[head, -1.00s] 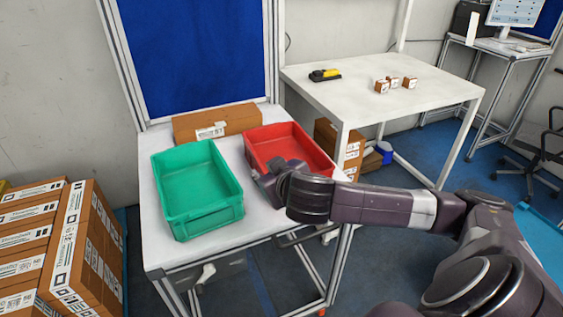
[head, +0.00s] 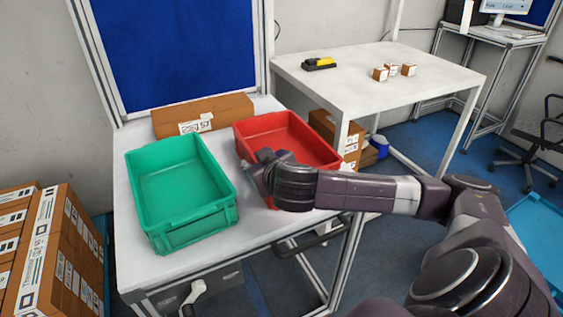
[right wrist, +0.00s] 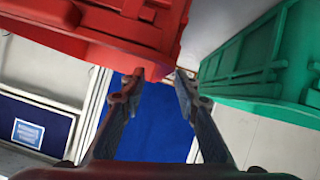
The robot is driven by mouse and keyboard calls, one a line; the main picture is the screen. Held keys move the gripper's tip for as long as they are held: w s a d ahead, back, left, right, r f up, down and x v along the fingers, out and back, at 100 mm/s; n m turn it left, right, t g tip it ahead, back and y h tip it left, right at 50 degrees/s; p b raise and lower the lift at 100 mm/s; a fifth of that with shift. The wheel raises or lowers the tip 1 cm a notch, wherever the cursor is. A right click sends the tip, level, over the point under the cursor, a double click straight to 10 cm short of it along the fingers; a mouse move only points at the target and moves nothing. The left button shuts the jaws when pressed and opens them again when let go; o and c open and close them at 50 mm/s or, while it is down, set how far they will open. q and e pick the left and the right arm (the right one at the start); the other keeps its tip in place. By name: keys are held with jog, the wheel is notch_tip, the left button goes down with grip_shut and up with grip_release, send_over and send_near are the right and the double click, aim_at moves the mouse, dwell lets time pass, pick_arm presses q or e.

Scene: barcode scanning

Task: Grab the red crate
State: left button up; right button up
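The red crate (head: 292,134) stands on the white table, to the right of the green crate (head: 182,190). My right gripper (head: 262,170) is at the red crate's near left corner, and my wrist hides part of that side. In the right wrist view the red crate (right wrist: 110,30) fills the upper left and the green crate (right wrist: 270,65) the right. The right gripper's fingers (right wrist: 158,84) are spread apart there, with a corner of the red crate close to the tips. Whether they touch it I cannot tell. My left gripper is not in view.
A long cardboard box (head: 203,115) lies behind the crates, before a blue board (head: 175,50). Stacked cartons (head: 65,250) stand at the left. A second white table (head: 355,85) holds a black-and-yellow device (head: 319,64) and several small boxes. A chair stands at the far right.

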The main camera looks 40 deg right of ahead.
aim_at(255, 161)
jog(key=shift+w+d+f, duration=0.3)
jog(key=shift+w+f, duration=0.1)
jog(key=shift+w, duration=0.15)
jog(key=shift+f+p+x, duration=0.25)
jog(key=shift+p+x, duration=0.45)
jog(key=shift+x, duration=1.55)
jog(key=shift+s, duration=0.2)
